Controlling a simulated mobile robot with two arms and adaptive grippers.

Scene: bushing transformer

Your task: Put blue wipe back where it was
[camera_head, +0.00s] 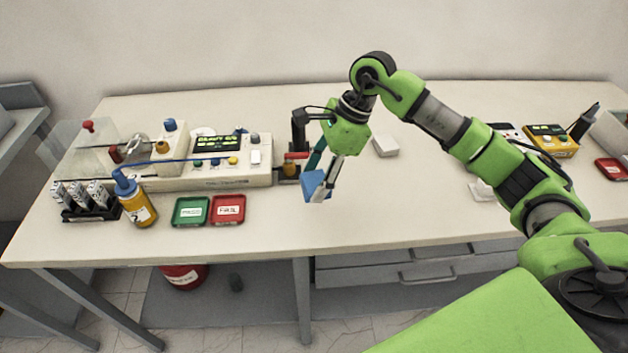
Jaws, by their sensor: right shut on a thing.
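A blue wipe (313,184) hangs between the fingers of my right gripper (322,178), above the middle of the table. My right gripper is shut on the wipe and points downward. My right arm reaches in from the right side of the view. A small white block or stack (386,146) lies on the table to the right of the gripper. My left gripper is not in view.
The long white table (400,215) is clear in the middle front. At the left stand a cream test device (215,172), a blue-capped yellow bottle (138,205), and green (191,211) and red (228,209) trays. A yellow meter (550,140) stands at the right.

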